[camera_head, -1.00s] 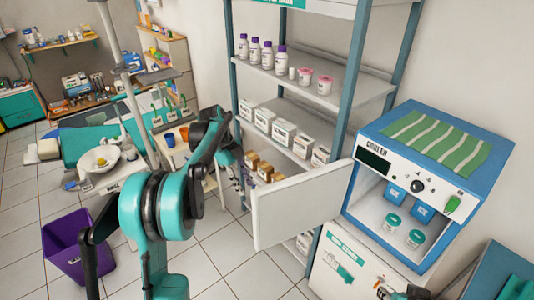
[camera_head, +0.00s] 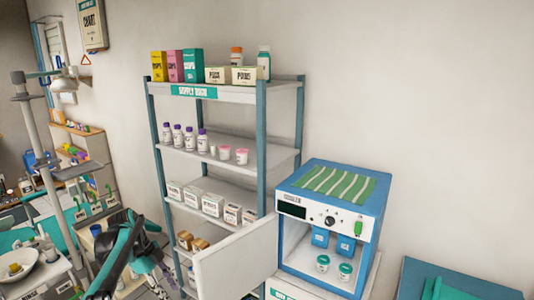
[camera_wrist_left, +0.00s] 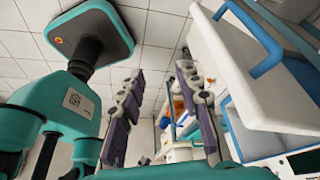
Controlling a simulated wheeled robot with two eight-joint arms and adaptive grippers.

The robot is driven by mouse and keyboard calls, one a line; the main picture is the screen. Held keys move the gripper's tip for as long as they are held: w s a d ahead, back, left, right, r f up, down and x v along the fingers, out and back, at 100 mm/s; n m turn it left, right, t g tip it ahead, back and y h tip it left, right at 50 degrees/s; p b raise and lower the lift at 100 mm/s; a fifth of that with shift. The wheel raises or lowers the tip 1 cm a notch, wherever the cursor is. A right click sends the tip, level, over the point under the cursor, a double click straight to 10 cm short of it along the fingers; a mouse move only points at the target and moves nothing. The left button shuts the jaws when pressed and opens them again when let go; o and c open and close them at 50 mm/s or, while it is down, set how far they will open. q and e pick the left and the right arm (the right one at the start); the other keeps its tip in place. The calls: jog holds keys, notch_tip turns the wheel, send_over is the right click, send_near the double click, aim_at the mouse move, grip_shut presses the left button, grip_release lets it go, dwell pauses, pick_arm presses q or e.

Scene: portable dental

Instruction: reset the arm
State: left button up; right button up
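My left arm, teal and black, comes in at the lower left of the head view. Its dark gripper (camera_head: 160,277) hangs low beside the supply shelf and the open white cooler door (camera_head: 236,262). In the left wrist view the gripper's two segmented fingers (camera_wrist_left: 160,95) stand apart, with nothing held between them. The white door with its blue handle (camera_wrist_left: 262,55) shows to the right of the fingers, apart from them. My right gripper is not in view.
The supply shelf (camera_head: 262,180) carries bottles and boxes. The blue cooler (camera_head: 376,212) stands open with jars inside. A teal-topped surface (camera_head: 450,282) is at the lower right. A white basin (camera_head: 18,268) is at the far left. Floor tiles show in the wrist view.

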pick_arm(q)
jog(key=s+d+r+n+t+y, duration=0.2)
jog(key=s+d+r+n, duration=0.15)
jog(key=s+n, duration=0.2)
jog(key=s+d+r+n+t+y, duration=0.1)
jog(key=s+d+r+n+t, duration=0.1)
jog(key=s+d+n, duration=0.4)
jog(key=s+d+f+n+t+y, duration=0.1)
jog(key=s+d+f+n+t, duration=0.1)
jog(key=s+n, duration=0.6)
jog(key=s+f+t, duration=0.1)
jog(key=s+f, duration=0.1)
jog(key=s, duration=0.1)
jog(key=shift+s+f+t, duration=0.3)
jog(key=shift+s+t, duration=0.05)
jog(key=shift+t, duration=0.05)
jog(key=shift+d, duration=0.1)
